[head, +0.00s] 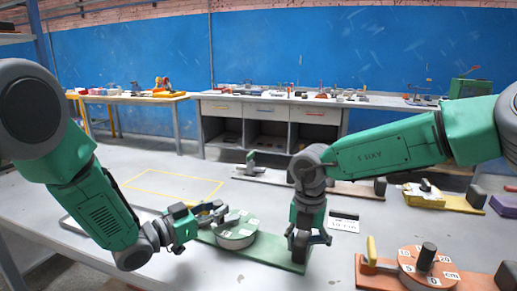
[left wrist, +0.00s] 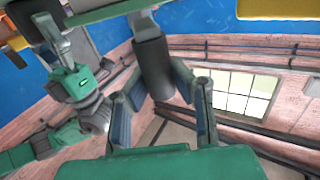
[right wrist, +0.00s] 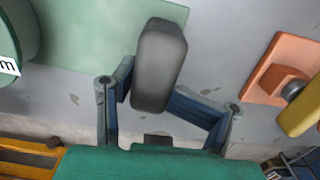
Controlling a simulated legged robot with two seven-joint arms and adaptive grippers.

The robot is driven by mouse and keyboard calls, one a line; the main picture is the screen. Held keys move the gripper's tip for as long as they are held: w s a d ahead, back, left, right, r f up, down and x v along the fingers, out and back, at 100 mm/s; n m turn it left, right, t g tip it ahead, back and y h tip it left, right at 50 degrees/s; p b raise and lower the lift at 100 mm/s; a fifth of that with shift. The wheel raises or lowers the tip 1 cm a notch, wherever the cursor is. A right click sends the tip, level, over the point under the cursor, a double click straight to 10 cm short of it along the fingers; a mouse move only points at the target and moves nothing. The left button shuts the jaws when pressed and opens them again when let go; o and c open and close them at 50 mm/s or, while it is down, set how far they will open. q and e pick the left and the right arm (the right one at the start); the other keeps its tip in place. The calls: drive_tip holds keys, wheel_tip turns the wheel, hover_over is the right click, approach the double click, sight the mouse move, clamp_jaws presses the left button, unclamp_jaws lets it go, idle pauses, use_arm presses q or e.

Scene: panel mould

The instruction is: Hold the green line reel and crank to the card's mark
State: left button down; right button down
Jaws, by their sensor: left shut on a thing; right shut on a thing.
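The green line reel has a round drum (head: 237,234) with white number tags, on a long green base (head: 268,250). My left gripper (head: 214,211) is at the drum's left. In the left wrist view it is shut on a dark grey cylindrical crank knob (left wrist: 153,60). My right gripper (head: 304,248) is at the base's right end. In the right wrist view it is shut on a dark grey rounded block (right wrist: 160,62); part of the drum (right wrist: 18,35) shows at the left. The white card (head: 343,221) lies behind the base; its writing is too small to read.
An orange reel (head: 427,270) is at the front right, a yellow one (head: 425,195) and a blue one (head: 504,204) behind it. A grey reel base (head: 268,177) lies further back. A yellow outlined area (head: 172,185) at the left is empty.

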use_arm(q)
drive_tip(key=shift+w+a+m+g+h, duration=0.1)
drive_tip(key=shift+w+m+g+h, duration=0.15)
drive_tip(key=shift+m+g+h, duration=0.3)
drive_tip(key=shift+w+m+g+h, duration=0.2)
drive_tip(key=shift+m+g+h, duration=0.25)
drive_tip(key=shift+g, duration=0.2)
drive_tip(key=shift+w+a+m+g+h, duration=0.1)
drive_tip(key=shift+w+m+g+h, duration=0.2)
drive_tip(key=shift+m+g+h, duration=0.6)
drive_tip(key=shift+w+m+g+h, duration=0.25)
drive_tip(key=shift+m+g, duration=0.65)
drive_tip(key=shift+g, duration=0.65)
drive_tip(key=shift+w+m+g+h, duration=0.15)
drive_tip(key=shift+w+m+g, duration=0.2)
drive_tip(key=shift+m+g, duration=0.9)
drive_tip(key=shift+n+g, duration=0.25)
drive_tip(key=shift+g, duration=0.35)
drive_tip(key=c, duration=1.3)
unclamp_jaws()
drive_tip(key=shift+d, duration=0.2)
drive_tip(key=shift+c, duration=0.2)
drive_tip(key=shift+f, duration=0.1)
drive_tip(key=s+a, duration=0.1)
drive_tip(key=a, duration=1.1)
drive_tip(key=shift+s+r, duration=0.15)
drive_tip(key=shift+r, duration=0.05)
